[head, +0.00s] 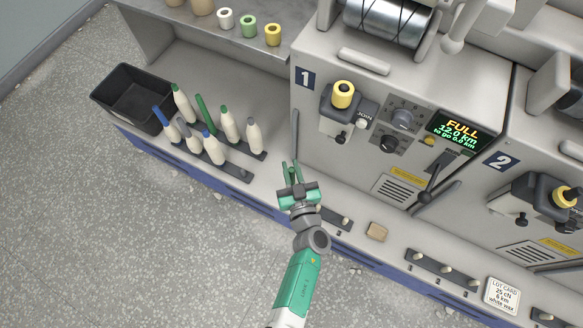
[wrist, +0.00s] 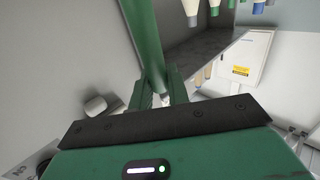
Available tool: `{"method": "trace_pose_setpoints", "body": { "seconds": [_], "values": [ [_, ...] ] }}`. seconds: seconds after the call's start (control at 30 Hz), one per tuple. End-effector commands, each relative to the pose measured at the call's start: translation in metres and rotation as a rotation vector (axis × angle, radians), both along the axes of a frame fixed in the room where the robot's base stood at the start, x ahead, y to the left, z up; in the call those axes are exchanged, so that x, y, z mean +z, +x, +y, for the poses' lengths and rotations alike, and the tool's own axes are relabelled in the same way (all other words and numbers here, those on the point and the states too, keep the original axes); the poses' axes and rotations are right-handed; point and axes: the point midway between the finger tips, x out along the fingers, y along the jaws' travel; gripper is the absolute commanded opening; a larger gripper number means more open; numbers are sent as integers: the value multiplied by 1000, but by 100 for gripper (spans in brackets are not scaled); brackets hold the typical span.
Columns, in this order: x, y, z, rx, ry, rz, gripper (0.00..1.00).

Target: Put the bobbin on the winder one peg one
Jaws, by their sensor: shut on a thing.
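My gripper (head: 291,178) is in front of winder one (head: 340,150), above the ledge. It is shut on a slim green bobbin (wrist: 143,45), which passes between the fingers in the wrist view and shows a pale tip near them. No yarn shows on the visible part. In the head view the held bobbin is hard to tell from the green fingers. A dark peg rail (head: 346,224) lies on the ledge below winder one; pegs show at its right part, and its left part is hidden by my gripper and wrist.
Several wound bobbins, like a white one (head: 229,124), and a bare green tube (head: 205,115) stand on a rail at left, beside a black bin (head: 122,96). A tan block (head: 377,231), another peg rail (head: 442,267) and a lot card (head: 502,295) lie along the ledge rightward.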

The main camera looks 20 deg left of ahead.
Motion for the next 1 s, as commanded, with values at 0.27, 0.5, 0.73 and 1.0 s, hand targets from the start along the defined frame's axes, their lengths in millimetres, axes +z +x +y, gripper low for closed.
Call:
{"method": "trace_pose_setpoints", "body": {
  "seconds": [0.27, 0.5, 0.73, 1.0],
  "values": [
    [-5, 0, 0, 0, 1, -1, 0],
    [-10, 0, 0, 0, 1, 0, 0],
    [-12, 0, 0, 0, 1, 0, 26],
    [-11, -1, -1, 0, 1, 1, 26]
  ]
}}
